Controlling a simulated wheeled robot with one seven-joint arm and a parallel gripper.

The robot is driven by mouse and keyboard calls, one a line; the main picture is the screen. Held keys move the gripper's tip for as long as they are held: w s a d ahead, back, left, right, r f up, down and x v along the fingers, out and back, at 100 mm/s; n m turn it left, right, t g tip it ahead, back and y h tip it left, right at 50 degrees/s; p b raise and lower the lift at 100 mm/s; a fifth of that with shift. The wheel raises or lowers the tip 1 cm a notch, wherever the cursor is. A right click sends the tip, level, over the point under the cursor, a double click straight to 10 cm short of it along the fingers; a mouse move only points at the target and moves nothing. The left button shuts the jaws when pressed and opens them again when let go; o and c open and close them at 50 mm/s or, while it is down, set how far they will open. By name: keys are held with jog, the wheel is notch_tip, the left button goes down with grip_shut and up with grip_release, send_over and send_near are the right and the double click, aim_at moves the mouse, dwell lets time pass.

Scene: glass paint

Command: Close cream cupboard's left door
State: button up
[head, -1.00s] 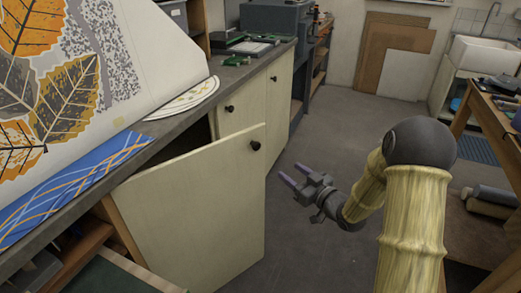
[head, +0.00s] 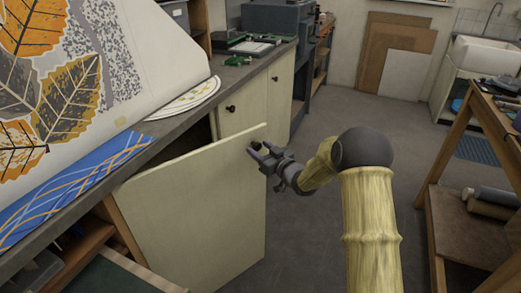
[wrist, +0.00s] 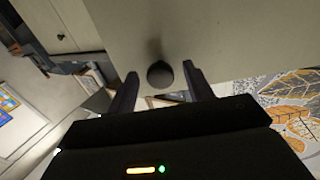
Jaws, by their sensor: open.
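The cream cupboard's left door (head: 200,215) stands swung open, away from the counter front. Its dark round knob (wrist: 160,74) is near the door's upper free edge. My gripper (head: 259,147) is open at that knob; in the wrist view its two fingers (wrist: 158,88) lie on either side of the knob. I cannot tell whether either finger touches it. In the head view the gripper partly hides the knob.
The neighbouring cream door (head: 240,105) with a dark knob is shut. The grey counter (head: 185,125) above bears large patterned sheets. A wooden workbench (head: 460,150) stands at the right. Grey floor (head: 310,230) is clear between.

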jog(key=shift+w+a, duration=0.1)
grip_shut()
jog(key=shift+w, duration=0.15)
